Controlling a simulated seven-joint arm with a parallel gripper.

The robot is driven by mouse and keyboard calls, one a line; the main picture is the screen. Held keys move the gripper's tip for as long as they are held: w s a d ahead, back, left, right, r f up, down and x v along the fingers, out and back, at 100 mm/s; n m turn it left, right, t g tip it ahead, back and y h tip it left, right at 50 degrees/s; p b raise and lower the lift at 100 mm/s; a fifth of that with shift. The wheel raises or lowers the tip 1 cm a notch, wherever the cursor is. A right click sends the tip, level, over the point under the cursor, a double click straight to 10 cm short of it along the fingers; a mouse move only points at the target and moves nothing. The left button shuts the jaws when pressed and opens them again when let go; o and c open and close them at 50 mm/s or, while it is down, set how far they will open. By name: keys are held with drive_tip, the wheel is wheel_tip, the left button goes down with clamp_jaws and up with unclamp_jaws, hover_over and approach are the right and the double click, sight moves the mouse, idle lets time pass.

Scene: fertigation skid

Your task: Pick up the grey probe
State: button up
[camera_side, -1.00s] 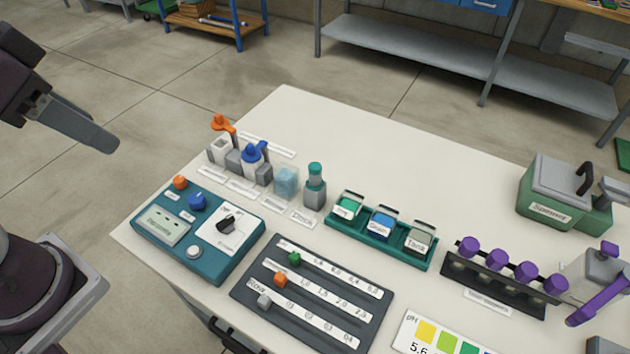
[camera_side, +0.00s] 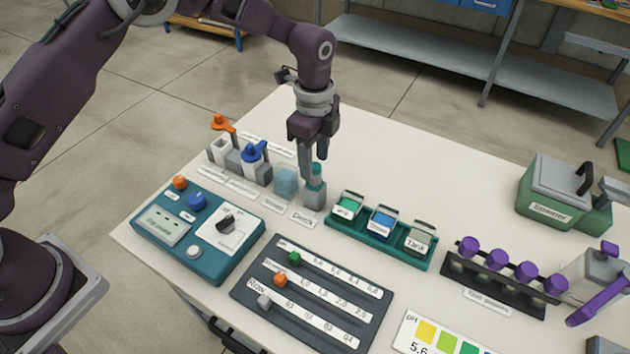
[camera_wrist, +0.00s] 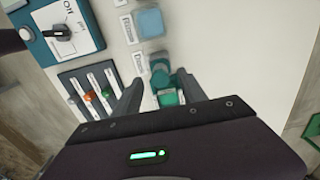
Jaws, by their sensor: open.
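In the wrist view, the probe (camera_wrist: 160,77) shows between the two spread fingers of my gripper (camera_wrist: 160,80). I cannot tell whether a finger touches it. The fingers partly hide the teal top in the side view.
A pale blue block (camera_side: 286,181) stands close to the left. Valves with a blue handle (camera_side: 253,152) and an orange handle (camera_side: 221,123) are beyond it. A green tray of lidded boxes (camera_side: 378,246) is close on the right. A slider panel (camera_side: 312,300) lies in front.

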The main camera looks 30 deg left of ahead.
sight(315, 166)
wheel_tip(315, 166, down, 3)
drive_tip(key=shift+f, duration=0.1)
clamp_jaws()
wheel_tip(315, 166, up, 12)
drive_tip(key=shift+f, duration=0.25)
idle(0.4)
